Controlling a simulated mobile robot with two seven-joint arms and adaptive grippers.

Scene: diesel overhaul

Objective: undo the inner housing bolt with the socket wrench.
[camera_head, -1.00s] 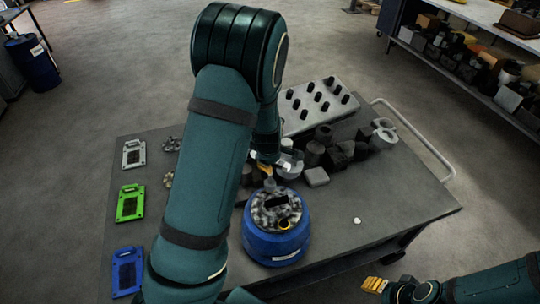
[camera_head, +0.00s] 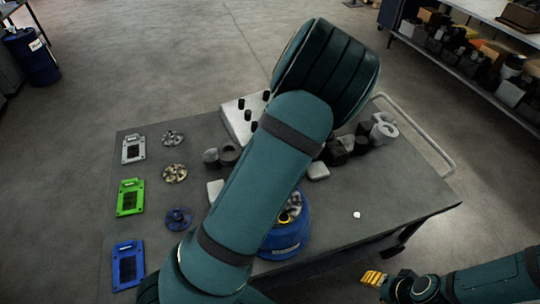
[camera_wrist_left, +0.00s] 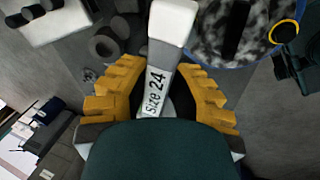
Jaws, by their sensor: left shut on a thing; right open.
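My left gripper (camera_wrist_left: 160,95) is shut on the socket wrench (camera_wrist_left: 158,85), a pale metal tool marked "size 24". The tool points up in the left wrist view, beside the housing (camera_wrist_left: 245,12). In the head view my left arm hides this gripper and the wrench. The round blue housing (camera_head: 288,238) stands on the table, half covered by my arm. Its speckled top has a dark slot and a yellow ring (camera_wrist_left: 285,27). I cannot make out the inner bolt. My right gripper (camera_head: 373,279) is open and empty, off the table's front right side.
On the table (camera_head: 400,190), grey (camera_head: 133,149), green (camera_head: 130,197) and blue (camera_head: 127,265) plates lie left, near several round parts. Dark and grey blocks (camera_head: 340,150) and a pegged tray (camera_head: 240,122) are at the back. The right side is mostly clear.

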